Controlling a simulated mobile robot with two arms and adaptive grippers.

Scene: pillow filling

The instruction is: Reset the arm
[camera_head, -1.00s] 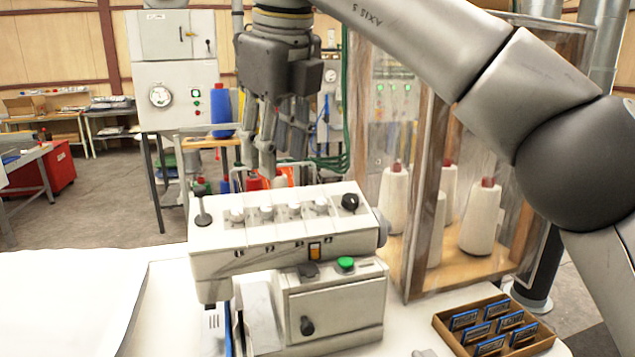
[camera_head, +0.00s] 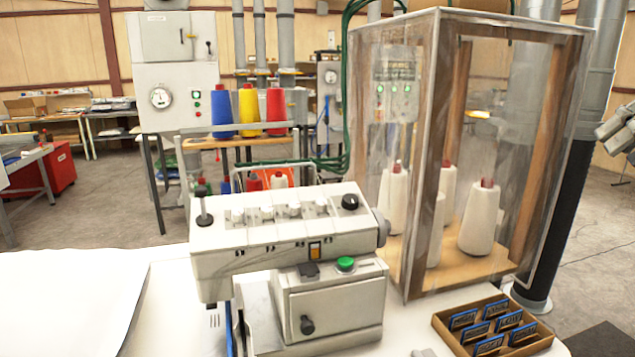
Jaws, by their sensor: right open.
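My right gripper (camera_head: 618,128) shows only in part at the right edge of the head view, beyond the clear cabinet and well above the floor. It is open, and nothing shows between its fingers. My left gripper is not in view. The white sewing machine (camera_head: 285,240) stands upright on the white table in the middle, with a green button (camera_head: 345,263) and a black dial (camera_head: 350,201). No gripper is near it.
A clear-walled wooden cabinet (camera_head: 437,150) with several white thread cones stands right of the machine. A cardboard tray (camera_head: 450,335) of small blue-edged packets lies at front right. White cloth (camera_head: 65,300) covers the left. Blue, yellow and red cones (camera_head: 248,110) stand behind.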

